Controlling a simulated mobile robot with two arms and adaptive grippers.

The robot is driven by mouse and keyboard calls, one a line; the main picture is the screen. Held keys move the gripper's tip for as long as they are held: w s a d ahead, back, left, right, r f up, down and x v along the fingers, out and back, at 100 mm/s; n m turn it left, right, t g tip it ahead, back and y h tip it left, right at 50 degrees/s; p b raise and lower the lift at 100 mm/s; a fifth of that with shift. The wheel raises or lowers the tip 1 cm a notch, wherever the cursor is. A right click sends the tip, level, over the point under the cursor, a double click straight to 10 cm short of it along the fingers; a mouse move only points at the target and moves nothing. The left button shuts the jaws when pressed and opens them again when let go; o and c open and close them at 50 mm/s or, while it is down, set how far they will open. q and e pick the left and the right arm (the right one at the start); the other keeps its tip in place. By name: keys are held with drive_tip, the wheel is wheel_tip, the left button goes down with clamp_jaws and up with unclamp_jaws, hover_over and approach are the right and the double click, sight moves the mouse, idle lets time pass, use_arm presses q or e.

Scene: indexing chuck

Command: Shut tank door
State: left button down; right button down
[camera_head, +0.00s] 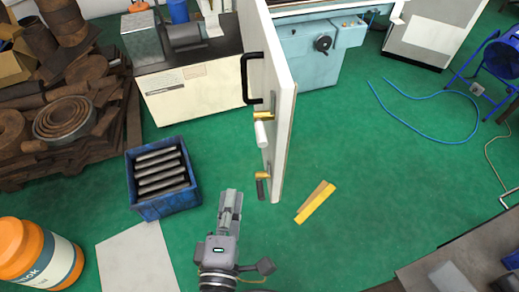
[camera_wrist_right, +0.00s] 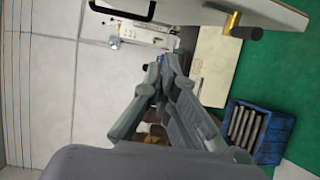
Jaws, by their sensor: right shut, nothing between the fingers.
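The white tank door (camera_head: 286,105) stands swung out, seen nearly edge-on in the middle of the head view. A black bar handle (camera_head: 246,82) is on its left face, with brass-coloured fittings (camera_head: 263,115) near the edge. In the right wrist view the door (camera_wrist_right: 225,9) crosses the top, with a black handle (camera_wrist_right: 122,13) at upper left. My right gripper (camera_head: 231,197) is shut and empty, left of the door's lower end and apart from it. It also shows in the wrist view (camera_wrist_right: 172,70). My left gripper is out of view.
A blue crate of metal bars (camera_head: 138,209) stands left of my right gripper. A cream cabinet (camera_head: 190,85) stands behind it. An orange drum (camera_head: 35,255) is at lower left. A yellow wedge (camera_head: 315,203) lies right of the door. Green floor to the right is mostly clear, with a blue hose (camera_head: 420,140).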

drive_tip(key=w+d+r+p, duration=0.2)
drive_tip(key=w+d, duration=0.4)
drive_tip(key=w, duration=0.4)
drive_tip(key=shift+r+m+t+h+p, duration=0.3)
drive_tip(key=shift+r+h+p, duration=0.1)
drive_tip(key=shift+r, duration=0.25)
